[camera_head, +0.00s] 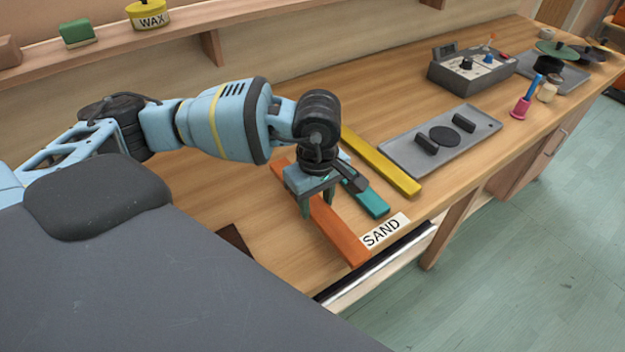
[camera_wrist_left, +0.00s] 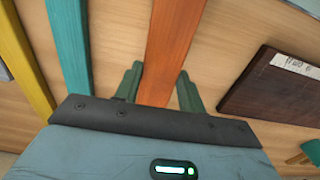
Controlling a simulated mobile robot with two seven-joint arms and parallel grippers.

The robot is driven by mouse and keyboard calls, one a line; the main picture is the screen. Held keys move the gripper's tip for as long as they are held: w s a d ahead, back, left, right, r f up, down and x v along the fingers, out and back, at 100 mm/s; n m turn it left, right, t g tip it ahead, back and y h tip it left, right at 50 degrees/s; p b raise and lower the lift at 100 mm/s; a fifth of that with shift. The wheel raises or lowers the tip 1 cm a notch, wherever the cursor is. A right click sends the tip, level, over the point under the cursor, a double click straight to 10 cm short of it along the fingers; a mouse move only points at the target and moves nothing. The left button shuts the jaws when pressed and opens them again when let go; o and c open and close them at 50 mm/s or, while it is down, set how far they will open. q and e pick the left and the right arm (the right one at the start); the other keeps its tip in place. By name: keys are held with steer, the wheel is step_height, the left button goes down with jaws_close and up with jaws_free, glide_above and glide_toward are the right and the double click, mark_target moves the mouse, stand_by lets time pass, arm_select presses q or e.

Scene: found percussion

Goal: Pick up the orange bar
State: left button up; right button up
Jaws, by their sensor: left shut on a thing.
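The orange bar (camera_head: 343,236) lies on the wooden workbench, its near end close to the front edge beside a SAND label. My left gripper (camera_head: 316,207) is over its middle, pointing down, with green fingers on either side. In the left wrist view, the orange bar (camera_wrist_left: 172,50) runs between the two fingertips (camera_wrist_left: 158,80), and the gripper is shut on it. The gripper hides part of the bar in the head view. I cannot tell any gap between bar and bench. My right gripper is not in view.
A teal bar (camera_head: 367,196) and a yellow bar (camera_head: 385,168) lie just right of the gripper. A grey tray (camera_head: 400,155) is farther right, with a control box (camera_head: 470,72) behind. A dark brown block (camera_wrist_left: 265,88) lies on the other side.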

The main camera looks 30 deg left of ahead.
arm_select(q)
steer(key=s+d, duration=0.1)
steer(key=s, duration=0.1)
steer(key=s+d, duration=0.1)
steer(key=d, duration=0.1)
steer(key=s+d, duration=0.2)
steer(key=shift+s+r, duration=0.3)
steer(key=shift+r, duration=0.05)
steer(key=shift+d, duration=0.1)
